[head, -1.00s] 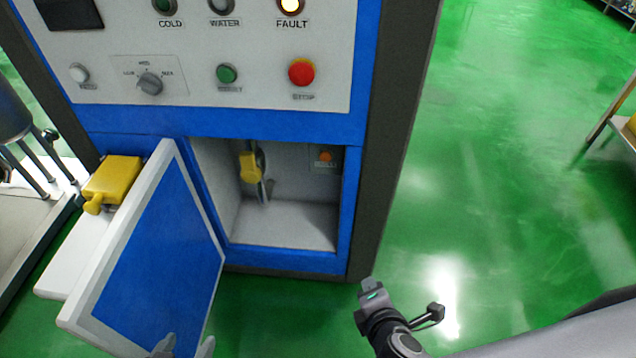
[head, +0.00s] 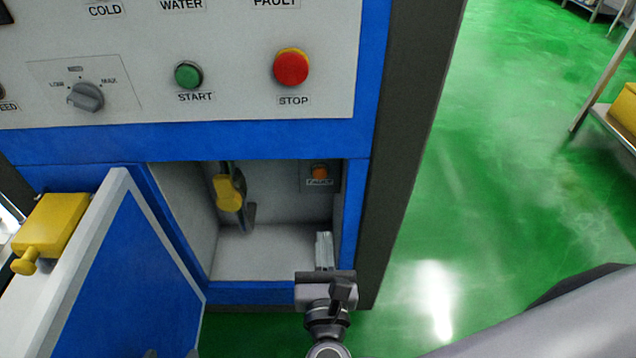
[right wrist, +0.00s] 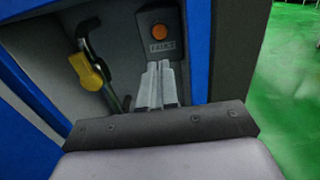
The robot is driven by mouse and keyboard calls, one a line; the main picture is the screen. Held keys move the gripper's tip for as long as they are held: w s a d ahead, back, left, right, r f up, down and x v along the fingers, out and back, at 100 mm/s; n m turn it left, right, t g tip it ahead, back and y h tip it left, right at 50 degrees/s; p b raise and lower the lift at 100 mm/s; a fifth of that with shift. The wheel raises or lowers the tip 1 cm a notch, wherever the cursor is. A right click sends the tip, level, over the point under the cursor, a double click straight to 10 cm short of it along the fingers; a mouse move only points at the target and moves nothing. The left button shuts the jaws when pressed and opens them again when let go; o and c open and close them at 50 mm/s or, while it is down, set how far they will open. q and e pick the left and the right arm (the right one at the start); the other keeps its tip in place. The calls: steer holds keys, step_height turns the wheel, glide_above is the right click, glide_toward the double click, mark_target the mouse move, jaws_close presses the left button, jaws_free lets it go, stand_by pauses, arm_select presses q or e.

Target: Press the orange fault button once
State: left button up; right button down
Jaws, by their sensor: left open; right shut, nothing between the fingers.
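The orange fault button (head: 320,172) sits on a small grey plate labelled FAULT, on the back wall inside the open cabinet compartment. It also shows in the right wrist view (right wrist: 159,32), just beyond my fingertips. My right gripper (head: 323,238) is shut and empty, with its fingers inside the compartment opening, below the button and apart from it in the head view. In the right wrist view its fingertips (right wrist: 158,66) point toward the button's plate. My left gripper (head: 172,354) is open, with only its fingertips showing at the bottom edge, in front of the blue door.
The blue cabinet door (head: 120,270) stands open at left, with a yellow latch block (head: 50,228) beside it. A yellow-handled lever (head: 229,192) hangs in the compartment left of the button. Above are a red stop button (head: 291,68) and green start button (head: 188,76).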

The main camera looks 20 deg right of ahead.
arm_select(q)
steer(key=shift+s, duration=0.1)
arm_select(e)
steer(key=b, duration=0.1)
glide_toward(320, 175)
steer(key=b+x, duration=0.1)
steer(key=x, duration=0.5)
steer(key=shift+w+d+f+b, duration=0.1)
steer(key=shift+w+b, duration=0.1)
steer(key=shift+b, duration=0.15)
arm_select(q)
steer(key=shift+w+d+r+h, duration=0.15)
steer(key=shift+w+d, duration=0.1)
steer(key=shift+d, duration=0.2)
steer(key=shift+w+d+r+h, duration=0.15)
steer(key=shift+w+d, duration=0.1)
steer(key=shift+d, duration=0.2)
arm_select(e)
steer(key=shift+w, duration=0.2)
